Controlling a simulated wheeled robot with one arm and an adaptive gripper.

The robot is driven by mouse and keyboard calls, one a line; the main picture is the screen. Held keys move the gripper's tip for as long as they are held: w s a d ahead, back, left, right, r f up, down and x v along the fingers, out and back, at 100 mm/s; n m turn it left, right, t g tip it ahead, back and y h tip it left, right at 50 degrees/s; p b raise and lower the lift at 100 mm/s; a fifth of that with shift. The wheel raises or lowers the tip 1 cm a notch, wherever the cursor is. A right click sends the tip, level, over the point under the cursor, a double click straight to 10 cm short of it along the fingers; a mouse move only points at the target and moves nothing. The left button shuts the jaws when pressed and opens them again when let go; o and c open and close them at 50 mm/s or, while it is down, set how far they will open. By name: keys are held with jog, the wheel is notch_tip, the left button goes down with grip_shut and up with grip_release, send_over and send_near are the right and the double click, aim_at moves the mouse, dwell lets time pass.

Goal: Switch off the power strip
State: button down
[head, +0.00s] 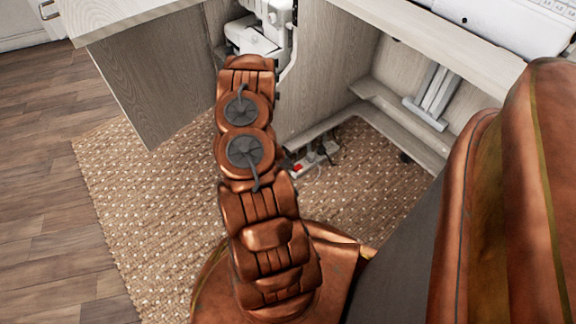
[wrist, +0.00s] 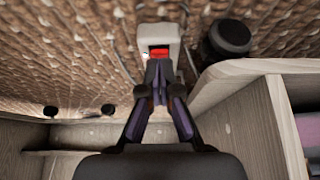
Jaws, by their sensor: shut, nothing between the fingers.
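The power strip (head: 311,160) lies on the woven rug, beside the cabinet's lower edge in the head view, partly hidden by my arm. In the wrist view its pale end (wrist: 159,31) points up the picture, with a lit red rocker switch (wrist: 158,51) in a dark recess. My gripper (wrist: 159,72) is shut and empty. Its fingertips lie just below the red switch in the picture and overlap the strip. I cannot tell whether they touch it. The fingers hide the strip's further part.
A woven rug (head: 160,200) covers the floor. The open wooden cabinet (head: 335,60) stands around the strip, with a low board (head: 325,124) close by. A dark round foot (wrist: 229,38) and a wooden panel edge (wrist: 235,82) are right of my fingers.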

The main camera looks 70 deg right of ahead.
aim_at(294, 169)
jog(key=shift+p+x, duration=0.5)
jog(key=shift+x, duration=1.1)
jog(key=p+v, duration=0.4)
jog(key=v, duration=0.2)
dwell(0.5)
jog(key=shift+w, duration=0.1)
